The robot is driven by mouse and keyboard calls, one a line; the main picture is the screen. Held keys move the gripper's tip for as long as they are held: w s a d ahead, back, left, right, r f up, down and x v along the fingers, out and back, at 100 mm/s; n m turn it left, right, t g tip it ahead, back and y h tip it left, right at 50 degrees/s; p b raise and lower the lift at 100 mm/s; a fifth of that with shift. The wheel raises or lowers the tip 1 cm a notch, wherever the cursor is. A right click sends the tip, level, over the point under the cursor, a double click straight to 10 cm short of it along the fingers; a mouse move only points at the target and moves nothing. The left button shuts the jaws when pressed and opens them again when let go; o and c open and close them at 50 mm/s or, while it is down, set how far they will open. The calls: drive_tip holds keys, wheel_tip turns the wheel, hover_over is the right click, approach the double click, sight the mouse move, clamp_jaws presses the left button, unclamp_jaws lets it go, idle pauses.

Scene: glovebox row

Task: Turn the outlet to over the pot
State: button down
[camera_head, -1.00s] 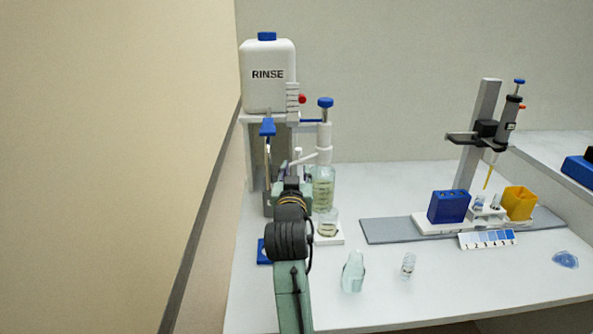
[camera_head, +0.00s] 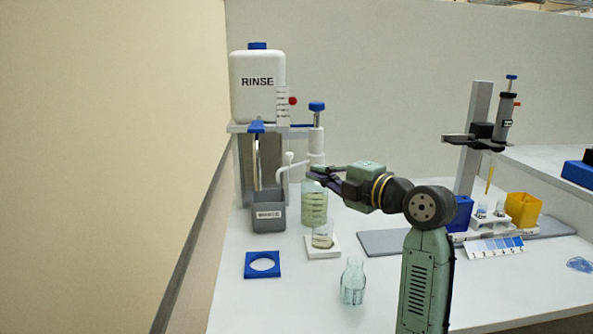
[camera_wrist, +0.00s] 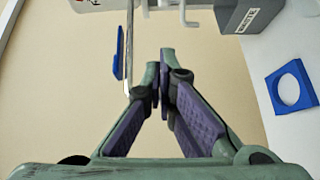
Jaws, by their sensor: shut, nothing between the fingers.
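The outlet (camera_head: 293,166) is a thin white spout on a white dispenser head with a blue knob (camera_head: 317,107). It points left, with its tip bent down near the right side of the grey box. It also shows at the top of the wrist view (camera_wrist: 185,14). The head stands above a glass bottle of pale liquid (camera_head: 314,205). A small glass pot (camera_head: 323,236) stands on a white square base in front of the bottle. My gripper (camera_head: 312,178) is shut and empty, pointing left just below the spout's right end. I cannot tell whether they touch.
A grey box labelled WASTE (camera_head: 270,215) stands below the RINSE tank (camera_head: 257,85). A blue plate with a hole (camera_head: 263,264) and a glass flask (camera_head: 352,280) are in front. A pipette stand (camera_head: 472,140) and yellow box (camera_head: 523,210) are right. The left wall is close.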

sight(294, 165)
drive_tip(key=w+d+p+x, duration=0.1)
drive_tip(key=p+x, duration=0.3)
drive_tip(key=x, duration=0.8)
drive_tip(key=shift+w, duration=0.65)
drive_tip(key=shift+f, duration=0.1)
drive_tip(key=shift+w+a+m+t+h, duration=0.2)
drive_tip(key=shift+m+t+h, duration=0.1)
